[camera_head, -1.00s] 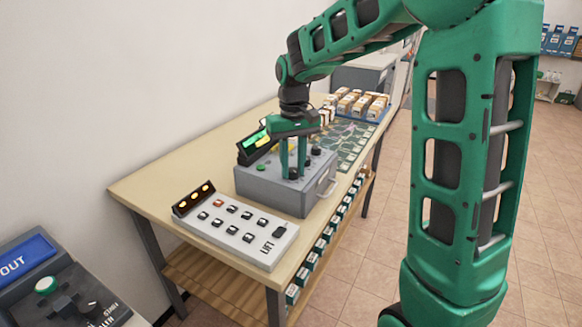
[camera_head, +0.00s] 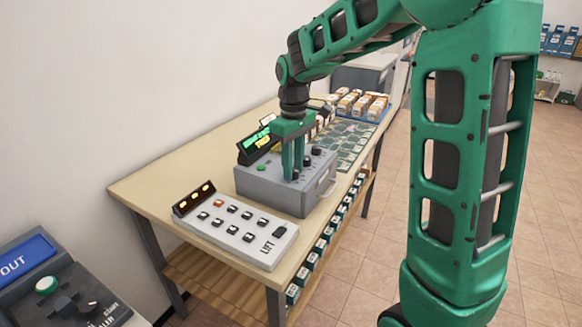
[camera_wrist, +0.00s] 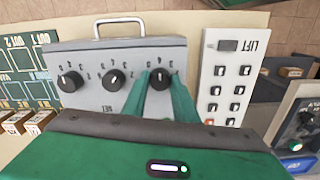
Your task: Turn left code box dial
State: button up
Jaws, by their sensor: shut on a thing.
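The grey code box (camera_head: 285,190) sits on the table with a row of black dials and a green button on its top. My gripper (camera_head: 293,174) points down onto the dial nearest the white LIFT panel. In the wrist view this dial (camera_wrist: 160,78) is the rightmost of three, and its black knob with a white pointer lies between my green fingertips (camera_wrist: 160,85). The gripper is shut on the knob. The middle dial (camera_wrist: 115,79) and the far dial (camera_wrist: 69,81) are free. The fingers partly hide the held dial's numbers.
A white LIFT button panel (camera_head: 235,233) lies close beside the box. A small display (camera_head: 258,145) with green and yellow text stands behind it. A metal handle (camera_head: 327,182) sticks out from the box's front. Boxed parcels (camera_head: 362,103) stand at the table's far end.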

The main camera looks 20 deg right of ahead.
jog(key=shift+w+r, duration=0.1)
jog(key=shift+w, duration=0.05)
jog(key=o, duration=1.1)
jog(key=shift+c, duration=0.2)
notch_tip(320, 180, up, 11)
jog(key=shift+f, duration=0.2)
